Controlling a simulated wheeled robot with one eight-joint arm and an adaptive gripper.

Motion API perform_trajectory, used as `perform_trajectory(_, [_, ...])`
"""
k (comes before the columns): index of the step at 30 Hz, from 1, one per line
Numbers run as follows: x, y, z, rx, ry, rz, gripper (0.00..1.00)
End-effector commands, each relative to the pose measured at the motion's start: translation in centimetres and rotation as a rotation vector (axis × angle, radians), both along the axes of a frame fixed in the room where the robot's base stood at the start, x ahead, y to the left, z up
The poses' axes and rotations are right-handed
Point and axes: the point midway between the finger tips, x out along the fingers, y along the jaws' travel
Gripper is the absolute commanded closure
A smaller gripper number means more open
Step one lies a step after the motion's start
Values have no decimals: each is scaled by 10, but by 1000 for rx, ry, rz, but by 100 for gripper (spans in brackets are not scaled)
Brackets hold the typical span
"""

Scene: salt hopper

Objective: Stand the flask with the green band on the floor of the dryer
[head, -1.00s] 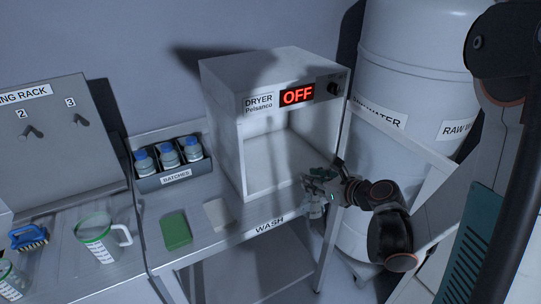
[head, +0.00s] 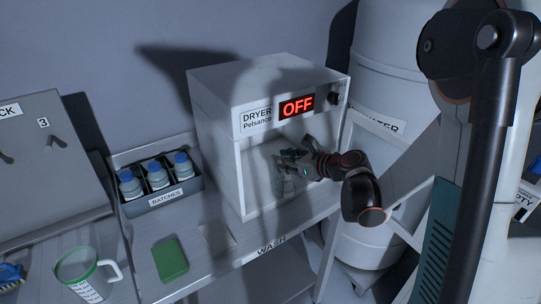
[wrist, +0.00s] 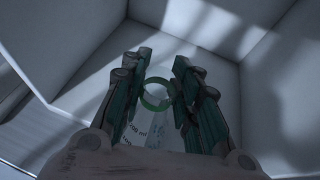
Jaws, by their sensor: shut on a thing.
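The dryer (head: 215,135) is a white box on the bench with an open front and a red OFF display. My gripper (head: 288,160) reaches in through the opening from the right. In the wrist view my gripper (wrist: 165,80) is shut on the flask, with a finger on each side of its green band (wrist: 157,94). The clear flask (wrist: 142,133) bears volume marks; its lower part is partly hidden. In the head view the flask (head: 285,186) shows faintly below the fingers, roughly upright. I cannot tell whether its base touches the dryer floor.
A rack of blue-capped bottles (head: 157,182) labelled BATCHES stands left of the dryer. A green block (head: 170,260) and a green-rimmed jug (head: 84,275) are on the bench in front. A large white tank (head: 385,80) stands behind at right. The dryer shows no other contents.

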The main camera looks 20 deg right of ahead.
Motion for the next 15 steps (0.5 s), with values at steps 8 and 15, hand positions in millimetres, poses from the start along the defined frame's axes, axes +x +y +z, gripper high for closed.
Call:
perform_trajectory(8, [18,9,0,1,0,0,100])
perform_trajectory(15, [49,29,-1,1,1,3,100])
